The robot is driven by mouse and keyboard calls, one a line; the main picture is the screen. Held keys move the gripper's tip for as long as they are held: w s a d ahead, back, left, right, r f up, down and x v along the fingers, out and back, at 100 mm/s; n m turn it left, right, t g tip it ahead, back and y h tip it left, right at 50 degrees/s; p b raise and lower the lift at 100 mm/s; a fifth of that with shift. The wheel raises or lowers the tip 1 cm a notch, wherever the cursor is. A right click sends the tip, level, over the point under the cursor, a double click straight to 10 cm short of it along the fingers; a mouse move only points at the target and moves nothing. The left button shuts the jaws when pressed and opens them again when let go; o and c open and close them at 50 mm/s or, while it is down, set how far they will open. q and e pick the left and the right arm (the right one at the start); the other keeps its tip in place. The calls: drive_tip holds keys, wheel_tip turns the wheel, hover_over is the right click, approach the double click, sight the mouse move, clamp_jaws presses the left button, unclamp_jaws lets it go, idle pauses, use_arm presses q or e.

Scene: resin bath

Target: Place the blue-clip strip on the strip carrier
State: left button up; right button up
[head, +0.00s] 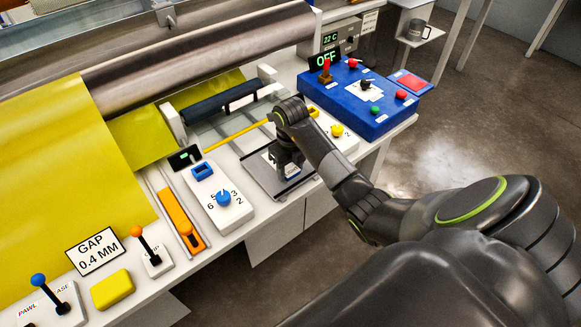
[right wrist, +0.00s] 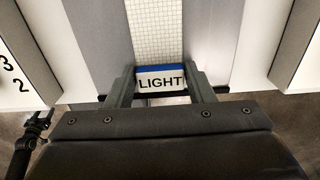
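My right gripper (head: 284,160) points down over a grey metal plate (head: 256,174) at the table's front edge. In the right wrist view, its two fingers (right wrist: 161,84) stand on either side of a blue-edged clip with a white label reading LIGHT (right wrist: 160,77). The clip fills the gap and both fingers appear to touch it. A white gridded strip (right wrist: 158,30) runs away from the clip along the middle of grey metal. I cannot tell whether the strip is lifted off the plate. Which part is the strip carrier is unclear. My left gripper is out of view.
A blue control box (head: 365,100) stands to the right of the plate. A white panel with a blue knob (head: 223,197) is to its left. A yellow bar (head: 236,135) and metal rollers (head: 200,62) lie behind. Levers stand at the lower left.

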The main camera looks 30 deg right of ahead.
drive_tip(key=o, duration=0.3)
drive_tip(key=shift+o, duration=0.2)
drive_tip(key=shift+r, duration=0.3)
wheel_tip(320, 180, up, 5)
drive_tip(key=shift+w+f+p, duration=0.1)
drive_tip(key=shift+p, duration=0.25)
wheel_tip(320, 180, up, 7)
drive_tip(key=p, duration=0.7)
